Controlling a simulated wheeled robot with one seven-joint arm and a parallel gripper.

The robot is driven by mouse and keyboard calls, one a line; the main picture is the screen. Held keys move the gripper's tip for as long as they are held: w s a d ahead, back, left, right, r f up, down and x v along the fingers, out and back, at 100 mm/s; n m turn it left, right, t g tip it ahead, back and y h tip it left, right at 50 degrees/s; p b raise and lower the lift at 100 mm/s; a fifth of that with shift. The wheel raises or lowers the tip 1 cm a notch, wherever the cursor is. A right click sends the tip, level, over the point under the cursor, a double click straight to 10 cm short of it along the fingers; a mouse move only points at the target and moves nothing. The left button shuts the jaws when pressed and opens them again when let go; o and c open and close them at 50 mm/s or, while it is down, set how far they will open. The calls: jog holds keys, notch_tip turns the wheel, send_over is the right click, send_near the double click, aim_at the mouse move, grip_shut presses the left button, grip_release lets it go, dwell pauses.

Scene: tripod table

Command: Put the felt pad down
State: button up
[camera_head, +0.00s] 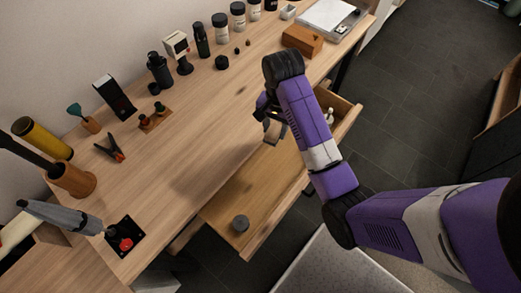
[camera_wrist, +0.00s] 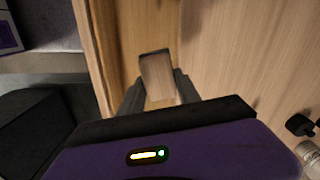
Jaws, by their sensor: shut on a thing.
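My gripper (camera_head: 274,131) is above the table's front edge and the pulled-out wooden drawer. In the wrist view its two dark fingers (camera_wrist: 159,90) are closed on a small flat brown piece with a dark far edge, which I take to be the felt pad (camera_wrist: 158,76). The piece is held off the wood below. In the head view my arm and fingers mostly hide it. The wooden table (camera_head: 190,140) runs from lower left to upper right.
The pulled-out drawer (camera_head: 262,190) holds a grey round piece (camera_head: 240,223). Another open drawer (camera_head: 345,112) holds small white items. Bottles, a grinder, an orange-brown box (camera_head: 302,39) and a scale (camera_head: 328,18) line the back. The table's middle is clear.

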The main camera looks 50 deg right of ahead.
jog(key=s+d+m, duration=0.3)
jog(key=s, duration=0.1)
jog(key=b, duration=0.5)
send_over(283, 163)
notch_tip(283, 163, down, 15)
jog(key=shift+d+f, duration=0.1)
jog(key=shift+f, duration=0.05)
jog(key=shift+f+b, duration=0.35)
jog(key=shift+f, duration=2.05)
jog(key=shift+f, duration=0.1)
jog(key=o, duration=1.3)
notch_tip(283, 163, up, 12)
jog(key=shift+r+p, duration=0.15)
jog(key=shift+p, duration=0.35)
